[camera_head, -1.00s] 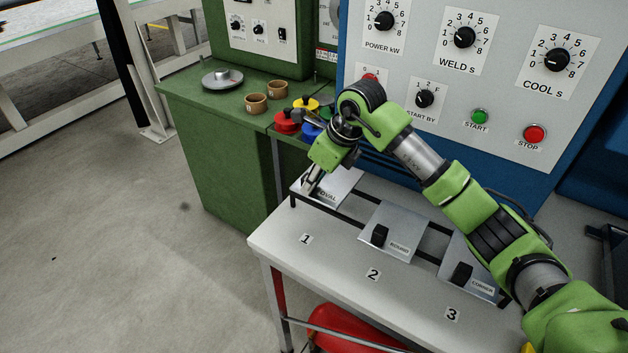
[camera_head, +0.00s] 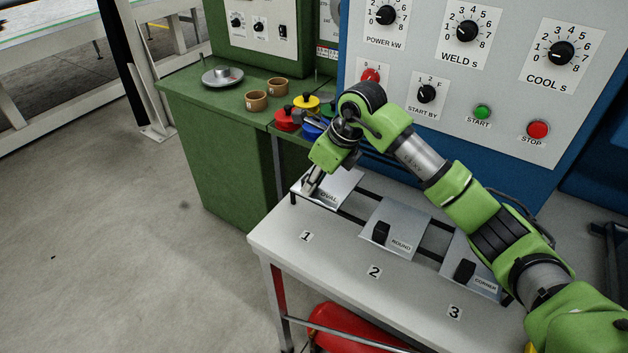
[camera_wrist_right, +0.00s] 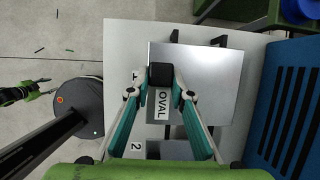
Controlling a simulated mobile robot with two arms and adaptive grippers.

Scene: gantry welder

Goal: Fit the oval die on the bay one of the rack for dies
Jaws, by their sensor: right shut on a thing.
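The oval die is a flat silver plate with an OVAL label and a black block handle. It lies at bay one of the rack (camera_head: 349,215), behind the number 1 on the white table, and shows in the wrist view (camera_wrist_right: 215,85). My right gripper (camera_head: 310,188) is shut on the black handle, which shows between its fingertips in the right wrist view (camera_wrist_right: 161,75). Whether the plate is fully seated on the rails is hard to tell. My left gripper is out of the head view; a small green and dark gripper shape shows at the wrist view's left edge.
The round die (camera_head: 396,228) lies at bay two and the corner die (camera_head: 470,264) at bay three. The blue and grey welder panel (camera_head: 505,110) stands close behind the rack. A green bench (camera_head: 205,98) with cups and coloured pieces is at the back left.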

